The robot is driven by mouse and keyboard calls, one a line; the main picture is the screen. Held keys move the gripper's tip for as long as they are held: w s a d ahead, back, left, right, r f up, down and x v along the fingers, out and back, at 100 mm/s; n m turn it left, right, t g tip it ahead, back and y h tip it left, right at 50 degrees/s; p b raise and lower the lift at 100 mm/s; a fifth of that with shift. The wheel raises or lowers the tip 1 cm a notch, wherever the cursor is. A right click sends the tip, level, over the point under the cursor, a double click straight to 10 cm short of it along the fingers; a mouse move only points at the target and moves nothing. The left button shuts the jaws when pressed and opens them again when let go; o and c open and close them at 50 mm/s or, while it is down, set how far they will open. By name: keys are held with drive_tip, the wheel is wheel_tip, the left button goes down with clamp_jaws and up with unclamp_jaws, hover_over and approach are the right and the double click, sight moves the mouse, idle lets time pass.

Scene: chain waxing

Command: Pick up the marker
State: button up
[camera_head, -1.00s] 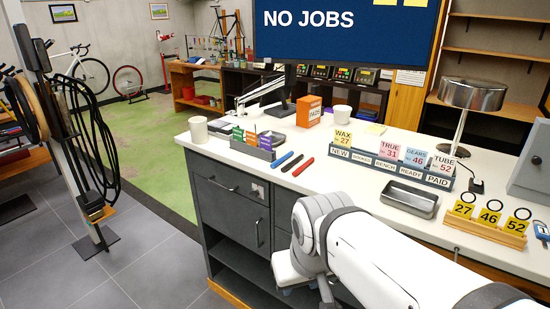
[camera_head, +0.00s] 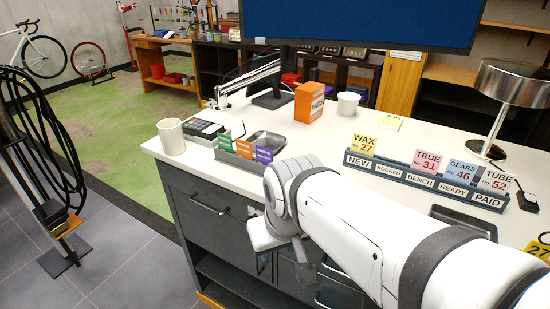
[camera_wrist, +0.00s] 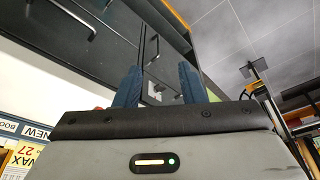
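No marker shows clearly now. The stretch of white counter (camera_head: 330,150) where blue, black and red pens lay a second ago is covered by my arm in the head view. A small reddish patch (camera_wrist: 99,107) shows beside my gripper in the wrist view, too little to identify. My gripper (camera_wrist: 158,85) has its two dark blue fingers apart, with nothing seen between them. It faces the dark drawer front of the counter.
A card holder (camera_head: 240,163), white mug (camera_head: 171,137), metal tray (camera_head: 266,140) and orange box (camera_head: 309,102) stand on the counter's left half. A long label rack (camera_head: 425,182) and a lamp (camera_head: 512,84) stand to the right. Open floor lies left of the counter.

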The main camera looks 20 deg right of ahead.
drive_tip(key=shift+o, duration=0.2)
drive_tip(key=shift+s+a, duration=0.1)
drive_tip(key=shift+s, duration=0.05)
drive_tip(key=shift+o, duration=0.3)
drive_tip(key=shift+w+r, duration=0.1)
drive_tip(key=shift+w, duration=0.1)
drive_tip(key=w+d+r+m+g+b, duration=0.1)
drive_tip(key=w+d+m, duration=0.2)
drive_tip(key=w, duration=0.3)
drive_tip(key=w+d+r+m+g+b, duration=0.1)
drive_tip(key=w+d+r+m+b, duration=0.1)
drive_tip(key=w, duration=0.4)
drive_tip(key=w+d+r+m+g+b, duration=0.1)
drive_tip(key=w+d+m, duration=0.3)
drive_tip(key=w+d, duration=0.2)
drive_tip(key=shift+d+r+m, duration=0.15)
drive_tip(key=shift+d+m, duration=0.1)
drive_tip(key=shift+m, duration=0.15)
drive_tip(key=shift+w+d, duration=0.1)
drive_tip(key=shift+d, duration=0.1)
drive_tip(key=shift+f, duration=0.45)
drive_tip(key=f, duration=0.6)
drive_tip(key=shift+w+f+p, duration=0.2)
drive_tip(key=shift+f+p, duration=0.15)
drive_tip(key=shift+f, duration=0.05)
drive_tip(key=shift+c, duration=0.4)
